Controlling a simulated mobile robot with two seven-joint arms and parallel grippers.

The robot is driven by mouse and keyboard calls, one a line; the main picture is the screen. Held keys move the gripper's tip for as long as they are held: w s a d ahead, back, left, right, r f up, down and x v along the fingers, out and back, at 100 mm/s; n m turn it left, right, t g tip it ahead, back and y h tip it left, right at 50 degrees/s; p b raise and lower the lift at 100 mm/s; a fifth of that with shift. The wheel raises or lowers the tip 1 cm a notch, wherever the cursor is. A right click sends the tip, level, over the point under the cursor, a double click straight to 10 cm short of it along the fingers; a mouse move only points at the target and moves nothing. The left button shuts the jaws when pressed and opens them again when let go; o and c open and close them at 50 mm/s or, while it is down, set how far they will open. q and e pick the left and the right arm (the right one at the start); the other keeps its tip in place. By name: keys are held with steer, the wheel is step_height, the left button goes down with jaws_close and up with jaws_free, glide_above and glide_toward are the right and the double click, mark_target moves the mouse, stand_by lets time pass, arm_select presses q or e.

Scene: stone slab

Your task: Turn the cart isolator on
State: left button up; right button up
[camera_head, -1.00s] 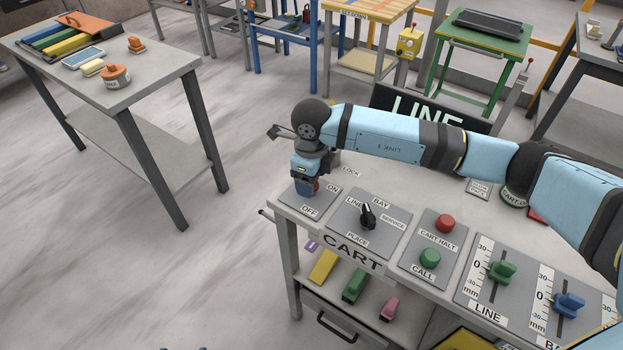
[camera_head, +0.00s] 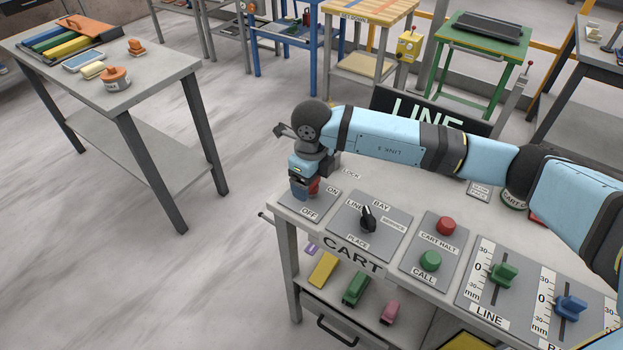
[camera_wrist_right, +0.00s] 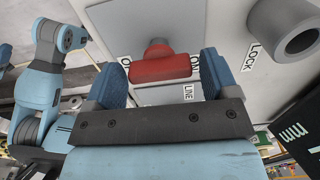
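The cart isolator is a grey plate (camera_head: 325,205) marked ON and OFF at the near left corner of the cart console, with a red handle (camera_head: 314,187). My right gripper (camera_head: 301,192) points down over this plate and hides part of the handle. In the right wrist view the red handle (camera_wrist_right: 160,67) lies crosswise between the two blue fingers of my right gripper (camera_wrist_right: 160,78). The fingers are apart, with narrow gaps showing at the handle's ends. I cannot tell whether either finger touches it.
Right of the isolator are a black selector knob (camera_head: 367,217), a red button (camera_head: 446,225), a green button (camera_head: 430,260) and sliders with green (camera_head: 503,273) and blue (camera_head: 570,307) grips. A LOCK socket (camera_wrist_right: 290,28) stands beside the isolator. Open floor lies left of the console.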

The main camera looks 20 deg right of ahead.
steer(key=shift+o, duration=0.5)
steer(key=shift+r, duration=0.1)
step_height(320, 180, up, 14)
steer(key=shift+s+f, duration=0.1)
steer(key=shift+f, duration=0.15)
